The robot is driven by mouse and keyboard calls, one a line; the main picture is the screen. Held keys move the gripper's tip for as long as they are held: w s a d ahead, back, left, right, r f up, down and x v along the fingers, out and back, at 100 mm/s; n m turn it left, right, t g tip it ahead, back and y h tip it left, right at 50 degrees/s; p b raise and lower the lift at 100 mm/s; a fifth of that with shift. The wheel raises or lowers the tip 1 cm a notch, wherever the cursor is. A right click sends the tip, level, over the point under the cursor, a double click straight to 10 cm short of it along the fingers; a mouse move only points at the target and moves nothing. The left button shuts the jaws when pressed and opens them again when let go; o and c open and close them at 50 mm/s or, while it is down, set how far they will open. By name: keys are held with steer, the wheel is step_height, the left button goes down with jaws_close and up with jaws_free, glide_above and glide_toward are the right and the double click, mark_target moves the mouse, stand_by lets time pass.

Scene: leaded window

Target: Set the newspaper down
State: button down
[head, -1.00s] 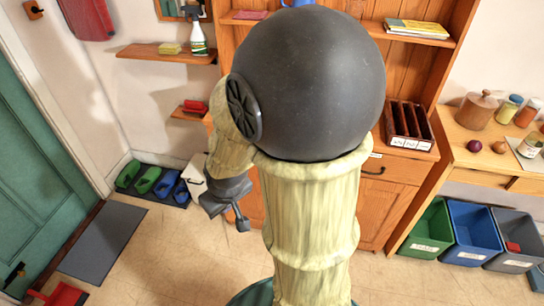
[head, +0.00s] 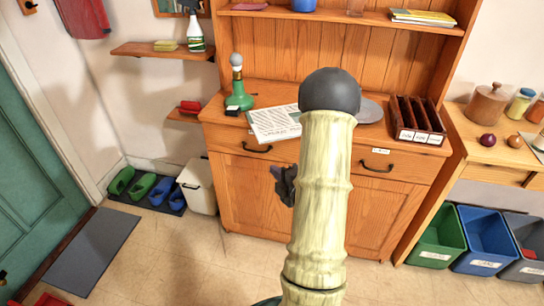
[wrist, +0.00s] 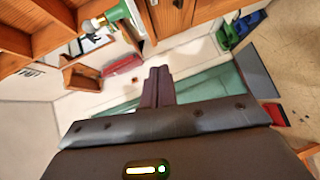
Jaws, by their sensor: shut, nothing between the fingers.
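The newspaper (head: 273,123) lies flat on the counter of the wooden dresser (head: 228,187), to the right of a green lamp base. Its right end meets my dark arm joint in the picture, so part of it may be hidden. My gripper (head: 284,184) shows as a small dark shape in front of the dresser's lower doors, below the newspaper and apart from it, partly hidden by my arm. In the wrist view my gripper's fingers (wrist: 158,76) are together with nothing between them.
The green lamp (head: 238,95) stands left of the newspaper. A grey plate (head: 371,110) and a divided letter rack (head: 417,122) are to its right. Several bins (head: 432,241) stand on the floor at right. Slippers and a white box (head: 199,188) are at left; the floor between is clear.

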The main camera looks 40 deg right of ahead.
steer(key=shift+s+d+f+n+t+b, duration=0.2)
steer(key=shift+s+d+n+t, duration=0.15)
steer(key=shift+s+d+t, duration=0.2)
steer(key=shift+s+d+f+n+t+b, duration=0.15)
steer(key=shift+s+d+n+t, duration=0.25)
steer(key=shift+s, duration=0.25)
steer(key=shift+r, duration=0.1)
steer(key=w+d+p, duration=0.2)
steer(key=w+d, duration=0.2)
steer(key=w, duration=0.8)
steer(key=shift+w, duration=0.35)
steer(key=shift+w, duration=0.1)
